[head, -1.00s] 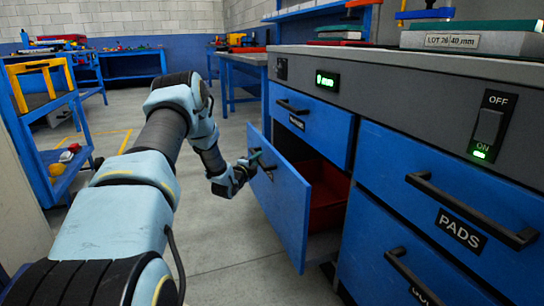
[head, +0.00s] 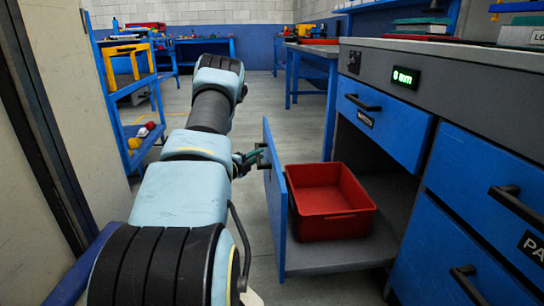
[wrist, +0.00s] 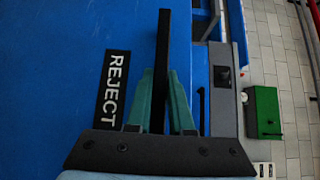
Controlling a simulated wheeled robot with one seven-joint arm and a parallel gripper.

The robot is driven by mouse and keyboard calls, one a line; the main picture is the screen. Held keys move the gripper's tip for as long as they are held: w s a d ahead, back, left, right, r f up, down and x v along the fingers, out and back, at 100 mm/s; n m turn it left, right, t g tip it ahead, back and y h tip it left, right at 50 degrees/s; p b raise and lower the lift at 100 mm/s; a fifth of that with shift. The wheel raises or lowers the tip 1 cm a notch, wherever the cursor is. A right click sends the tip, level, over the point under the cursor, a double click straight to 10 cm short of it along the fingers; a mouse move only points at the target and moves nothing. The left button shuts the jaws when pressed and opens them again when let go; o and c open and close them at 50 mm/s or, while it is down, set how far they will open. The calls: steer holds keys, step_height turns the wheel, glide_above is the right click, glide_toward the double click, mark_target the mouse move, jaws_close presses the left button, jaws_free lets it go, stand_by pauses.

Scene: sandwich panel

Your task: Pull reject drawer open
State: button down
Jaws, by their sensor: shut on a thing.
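The reject drawer (head: 277,200) is pulled well out of the bench. Its blue front shows nearly edge-on in the head view. In the wrist view the blue drawer front (wrist: 75,50) fills the left, with a black REJECT label (wrist: 113,88) beside the handle. My gripper (head: 252,157) is at the drawer front's upper part. The wrist view shows the green fingers of my gripper (wrist: 162,92) shut on the black drawer handle (wrist: 164,40), one on each side. A red bin (head: 336,226) sits inside the open drawer and looks empty.
A closed blue drawer (head: 385,122) is above the opening, and more closed drawers (head: 480,195) are at the right. A blue shelf cart (head: 142,143) stands left of my arm. A workbench (head: 312,62) stands behind. Grey floor lies open beyond my arm.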

steer(key=shift+s+a, duration=0.15)
steer(key=shift+a, duration=0.8)
steer(key=c, duration=0.8)
jaws_free()
steer(key=p+v, duration=0.2)
steer(key=v, duration=0.8)
steer(key=shift+s+a, duration=0.25)
steer(key=shift+s, duration=0.05)
